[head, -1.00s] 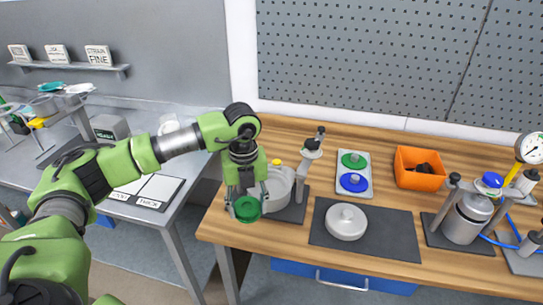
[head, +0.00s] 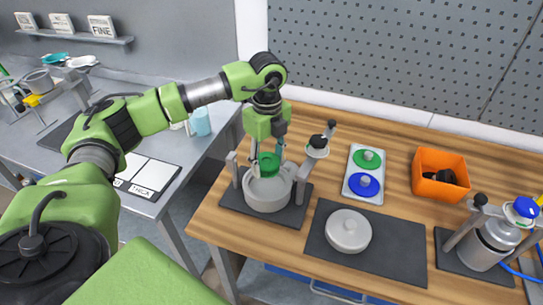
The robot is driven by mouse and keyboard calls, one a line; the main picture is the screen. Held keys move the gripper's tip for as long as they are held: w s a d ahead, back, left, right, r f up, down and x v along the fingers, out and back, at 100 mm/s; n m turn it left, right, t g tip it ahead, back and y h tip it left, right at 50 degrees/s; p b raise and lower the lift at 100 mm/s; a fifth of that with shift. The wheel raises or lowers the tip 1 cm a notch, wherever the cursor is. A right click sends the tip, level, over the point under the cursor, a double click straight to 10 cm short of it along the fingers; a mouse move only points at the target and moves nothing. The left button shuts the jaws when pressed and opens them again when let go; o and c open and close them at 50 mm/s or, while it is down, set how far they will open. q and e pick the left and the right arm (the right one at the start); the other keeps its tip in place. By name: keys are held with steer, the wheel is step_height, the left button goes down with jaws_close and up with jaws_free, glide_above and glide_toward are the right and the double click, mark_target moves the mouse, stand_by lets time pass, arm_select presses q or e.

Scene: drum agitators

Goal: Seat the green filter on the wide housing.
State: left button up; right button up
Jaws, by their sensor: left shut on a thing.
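The green filter (head: 268,166) is a short green cylinder held upright between the fingers of my left gripper (head: 267,158), which is shut on it. The wide housing (head: 267,196) is a pale grey, open-topped round pot on a dark base plate at the left of the wooden bench. The filter is over the housing's mouth, its lower end overlapping the opening in the picture. I cannot tell whether it is inside the rim or just above it. A clamp arm with a black knob (head: 318,141) stands swung up beside the housing. My right gripper is not in view.
A pale round lid (head: 348,231) lies on a dark mat (head: 395,250). Behind it a tray (head: 352,187) holds a green and a blue disc. An orange bin (head: 428,166) and a metal housing with a blue top (head: 489,244) stand to the right.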

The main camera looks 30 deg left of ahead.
mark_target(268, 188)
arm_select(q)
step_height(268, 188, down, 3)
steer(key=shift+f+b, duration=0.15)
steer(key=shift+b, duration=0.8)
step_height(268, 188, down, 3)
steer(key=shift+w+r+b, duration=0.1)
steer(key=shift+w+b, duration=0.05)
steer(key=shift+b, duration=0.8)
steer(key=shift+f, duration=0.3)
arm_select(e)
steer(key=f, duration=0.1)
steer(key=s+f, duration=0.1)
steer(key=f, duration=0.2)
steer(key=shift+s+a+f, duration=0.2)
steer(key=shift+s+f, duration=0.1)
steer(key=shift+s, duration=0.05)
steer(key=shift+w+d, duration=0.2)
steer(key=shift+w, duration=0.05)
arm_select(q)
steer(key=shift+f+b, duration=0.15)
steer(key=shift+b, duration=0.2)
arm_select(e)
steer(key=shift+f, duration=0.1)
arm_select(q)
steer(key=shift+f+b, duration=0.3)
steer(key=shift+f, duration=0.15)
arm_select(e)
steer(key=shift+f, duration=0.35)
